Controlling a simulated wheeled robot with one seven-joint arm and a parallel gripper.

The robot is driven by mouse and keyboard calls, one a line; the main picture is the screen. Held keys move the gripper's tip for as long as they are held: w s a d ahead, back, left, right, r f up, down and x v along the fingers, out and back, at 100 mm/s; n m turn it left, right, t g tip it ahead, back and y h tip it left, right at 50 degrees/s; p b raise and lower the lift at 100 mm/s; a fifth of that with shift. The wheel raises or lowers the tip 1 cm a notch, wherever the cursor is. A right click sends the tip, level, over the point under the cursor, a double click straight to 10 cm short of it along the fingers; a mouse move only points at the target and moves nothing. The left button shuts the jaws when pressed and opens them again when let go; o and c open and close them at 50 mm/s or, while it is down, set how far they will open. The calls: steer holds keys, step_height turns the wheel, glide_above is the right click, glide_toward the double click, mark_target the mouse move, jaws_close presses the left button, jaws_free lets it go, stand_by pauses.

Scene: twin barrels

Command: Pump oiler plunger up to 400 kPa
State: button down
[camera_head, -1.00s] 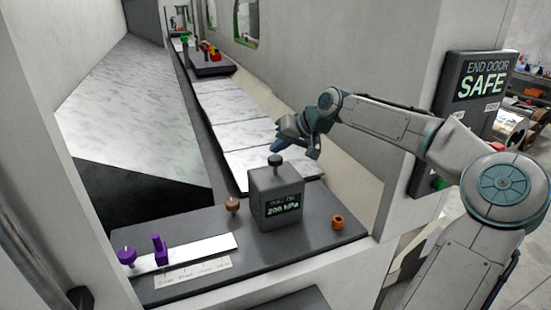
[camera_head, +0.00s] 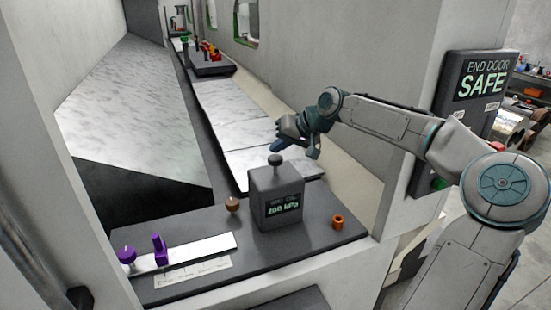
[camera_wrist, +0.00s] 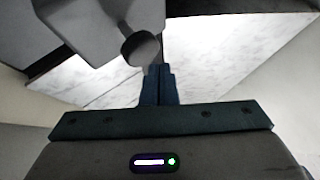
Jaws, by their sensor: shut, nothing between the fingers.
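The oiler is a dark grey box (camera_head: 276,200) on a dark bench plate, with a small display on its front that appears to read 200 kPa. Its plunger (camera_head: 275,160) is a short post with a round dark knob on top. In the wrist view the plunger knob (camera_wrist: 141,48) shows just beyond the fingertips, with the box (camera_wrist: 85,30) behind it. My gripper (camera_head: 276,147) is shut and empty, its blue fingers just above the knob. In the wrist view the gripper fingers (camera_wrist: 158,72) are together. Whether they touch the knob I cannot tell.
A brown knob (camera_head: 232,204) stands left of the box, and an orange ring-shaped piece (camera_head: 338,222) lies to its right. Purple pieces (camera_head: 159,249) stand on a white strip at the front left. A sign reading END DOOR SAFE (camera_head: 483,80) hangs on the right wall.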

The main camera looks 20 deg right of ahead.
mark_target(275, 158)
steer(key=shift+f+b, duration=0.45)
steer(key=shift+b, duration=0.15)
steer(key=shift+f+b, duration=1.1)
stand_by(0.9)
steer(key=shift+r, duration=0.15)
steer(key=shift+r+p, duration=0.55)
steer(key=shift+r, duration=0.85)
steer(key=shift+r+p, duration=1.5)
steer(key=shift+r, duration=1.05)
stand_by(0.3)
